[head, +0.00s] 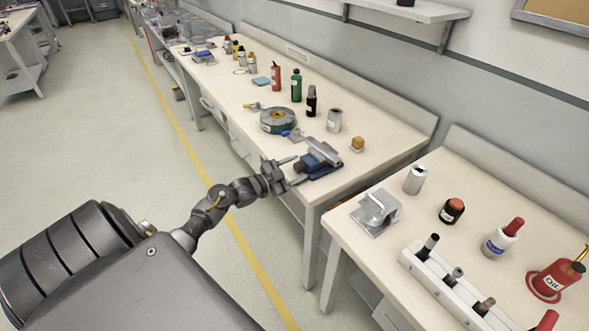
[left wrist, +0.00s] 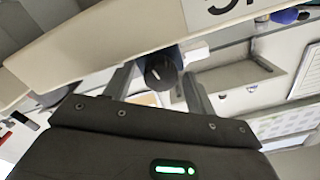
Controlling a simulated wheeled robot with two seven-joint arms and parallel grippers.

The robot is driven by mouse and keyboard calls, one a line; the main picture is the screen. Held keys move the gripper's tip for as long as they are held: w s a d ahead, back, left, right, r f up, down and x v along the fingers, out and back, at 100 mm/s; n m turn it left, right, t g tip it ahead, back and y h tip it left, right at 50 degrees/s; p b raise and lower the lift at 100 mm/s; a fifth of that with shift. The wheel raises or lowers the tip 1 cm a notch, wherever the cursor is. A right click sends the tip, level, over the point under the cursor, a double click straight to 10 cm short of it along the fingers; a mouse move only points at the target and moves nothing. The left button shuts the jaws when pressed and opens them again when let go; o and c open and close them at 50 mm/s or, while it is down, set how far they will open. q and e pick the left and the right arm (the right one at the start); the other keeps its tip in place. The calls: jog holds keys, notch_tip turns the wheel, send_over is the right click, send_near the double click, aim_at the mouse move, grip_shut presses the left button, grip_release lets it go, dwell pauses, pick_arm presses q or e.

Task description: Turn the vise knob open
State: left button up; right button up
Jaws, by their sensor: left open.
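A blue and grey vise (head: 322,154) sits at the near front corner of the far workbench. My left gripper (head: 295,171) reaches it from the left, level with its front end, with its two fingers apart. In the left wrist view, the round dark vise knob (left wrist: 160,73) shows between the open fingers of my left gripper (left wrist: 158,82). Gaps show on both sides of the knob, and I cannot tell whether either finger touches it. In the head view the knob is too small and dark to make out clearly. My right gripper is not in view.
A green round reel (head: 278,121) and several bottles stand farther back on the same bench (head: 385,152). A nearer bench at the right holds a metal bracket (head: 376,212), a white rack (head: 455,290) and a red oil can (head: 553,281). Open floor lies to the left.

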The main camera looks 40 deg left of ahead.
pick_arm(q)
jog(key=c, duration=1)
